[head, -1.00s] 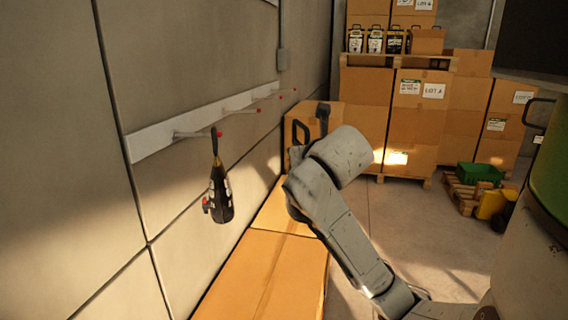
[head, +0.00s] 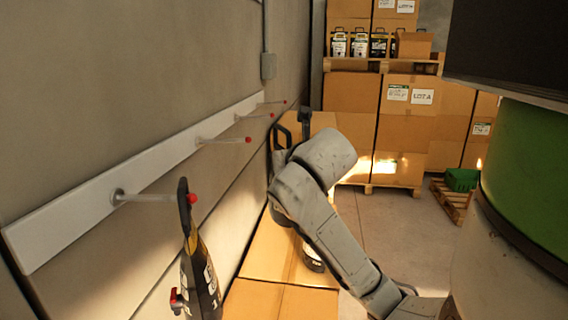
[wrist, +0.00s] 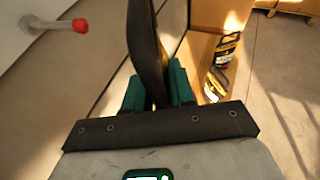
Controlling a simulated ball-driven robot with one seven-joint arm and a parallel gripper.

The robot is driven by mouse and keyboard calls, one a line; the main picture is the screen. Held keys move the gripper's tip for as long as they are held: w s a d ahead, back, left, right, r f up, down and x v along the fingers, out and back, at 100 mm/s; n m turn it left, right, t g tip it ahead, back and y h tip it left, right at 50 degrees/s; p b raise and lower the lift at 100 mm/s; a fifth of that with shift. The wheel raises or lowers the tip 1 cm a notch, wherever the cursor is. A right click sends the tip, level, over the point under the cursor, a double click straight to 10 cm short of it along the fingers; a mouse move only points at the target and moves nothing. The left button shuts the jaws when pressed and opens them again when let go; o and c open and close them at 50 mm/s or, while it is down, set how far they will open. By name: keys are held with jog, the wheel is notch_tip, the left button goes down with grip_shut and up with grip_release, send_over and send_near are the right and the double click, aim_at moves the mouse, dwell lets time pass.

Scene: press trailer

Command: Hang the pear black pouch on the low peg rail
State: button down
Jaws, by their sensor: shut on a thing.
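My gripper (wrist: 158,88) shows in the wrist view with its teal fingers shut on a black pouch (wrist: 147,45). Only a dark band and part of its body show there, reaching past the top edge. In the head view a dark loop (head: 277,134) rises beside my arm, and the fingers are hidden behind the arm. The white peg rail (head: 85,208) runs along the left wall with several red-tipped pegs. One red-tipped peg (wrist: 80,25) is left of the held pouch in the wrist view, apart from it.
A black-and-yellow pouch (head: 206,275) hangs by its loop on the nearest peg (head: 150,197). Cartons (head: 262,298) line the wall below; black-and-yellow pouches (wrist: 222,52) are on them. Stacked boxes (head: 405,115) stand at the back.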

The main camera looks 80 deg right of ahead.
jog(key=w, duration=0.5)
jog(key=shift+a+f+p, duration=0.1)
jog(key=shift+a+p, duration=0.1)
jog(key=shift+p, duration=0.1)
jog(key=shift+w+a, duration=0.1)
jog(key=shift+w, duration=0.1)
dwell(0.3)
jog(key=shift+w, duration=0.15)
dwell(0.4)
jog(key=shift+w+a, duration=0.15)
jog(key=shift+w, duration=1.2)
jog(key=shift+w+a, duration=0.1)
jog(key=shift+w, duration=1.2)
jog(key=shift+w+f+b, duration=0.45)
jog(key=shift+f+b, duration=0.2)
jog(key=shift+f, duration=0.1)
